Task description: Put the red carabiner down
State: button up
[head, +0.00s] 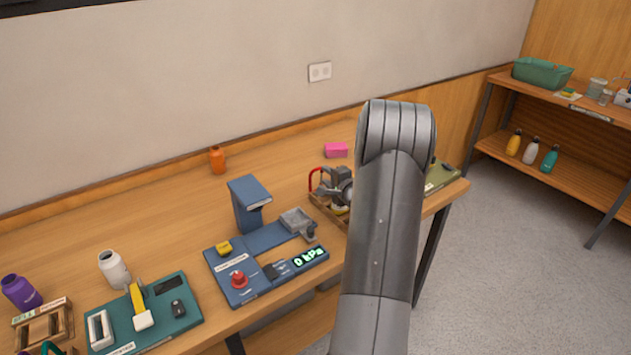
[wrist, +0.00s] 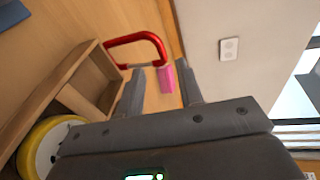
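The red carabiner (head: 313,178) stands upright at the left side of a wooden tray (head: 325,213) on the bench. In the wrist view the red carabiner (wrist: 152,39) shows as a red loop with a grey gate, just beyond my fingertips and beside the wall of the wooden tray (wrist: 88,58). My gripper (wrist: 161,68) is open, its two fingers apart with a clear gap between them. In the head view my gripper (head: 326,188) is low over the tray, partly behind my arm. I cannot tell whether a finger touches the carabiner.
A pink block (head: 336,150) lies behind the tray; it also shows between my fingers (wrist: 167,79). A yellow and white round thing (wrist: 42,146) is in the tray. A blue gauge station (head: 231,262) stands left.

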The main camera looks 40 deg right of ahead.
aim_at(318, 170)
jog(key=shift+x, duration=3.45)
jog(key=shift+a+r, duration=0.15)
jog(key=shift+r, duration=0.05)
jog(key=shift+c, duration=0.5)
grip_shut()
